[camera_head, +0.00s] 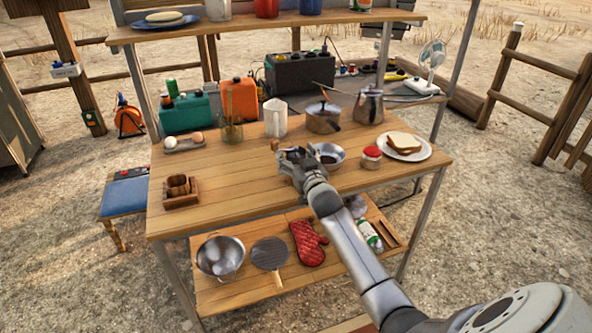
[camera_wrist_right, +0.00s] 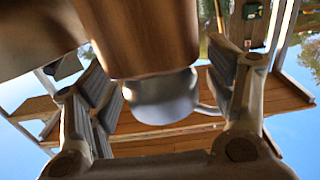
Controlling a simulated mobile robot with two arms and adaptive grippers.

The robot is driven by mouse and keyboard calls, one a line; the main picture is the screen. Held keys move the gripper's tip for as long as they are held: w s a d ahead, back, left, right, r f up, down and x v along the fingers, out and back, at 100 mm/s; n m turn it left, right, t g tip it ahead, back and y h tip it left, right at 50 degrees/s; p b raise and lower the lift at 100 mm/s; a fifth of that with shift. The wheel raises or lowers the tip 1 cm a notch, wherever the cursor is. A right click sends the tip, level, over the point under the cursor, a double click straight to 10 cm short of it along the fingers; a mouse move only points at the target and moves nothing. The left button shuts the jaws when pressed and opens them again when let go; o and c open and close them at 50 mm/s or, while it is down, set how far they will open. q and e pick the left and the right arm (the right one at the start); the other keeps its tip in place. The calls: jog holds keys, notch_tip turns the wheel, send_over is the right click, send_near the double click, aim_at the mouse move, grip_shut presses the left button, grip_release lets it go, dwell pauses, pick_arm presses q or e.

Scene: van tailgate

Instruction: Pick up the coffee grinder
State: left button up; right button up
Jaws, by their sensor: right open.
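The coffee grinder (camera_wrist_right: 148,38) looks like a brown cylinder with a rounded silver part in the right wrist view, between the two fingers and close to the camera. In the head view it is mostly hidden behind my right gripper (camera_head: 291,160); a small brown knob there seems to be part of it. My right gripper (camera_wrist_right: 160,105) is open, with a finger on each side of the grinder. I cannot tell whether either finger touches it. My left gripper is not in view.
A metal bowl (camera_head: 327,156) stands just right of my gripper. The table's (camera_head: 225,195) front left is largely clear. A shelf (camera_head: 275,20) spans above the back.

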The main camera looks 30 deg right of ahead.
jog(key=shift+c, duration=0.4)
jog(key=c, duration=1.2)
jog(key=shift+r, duration=0.15)
jog(key=c, duration=0.3)
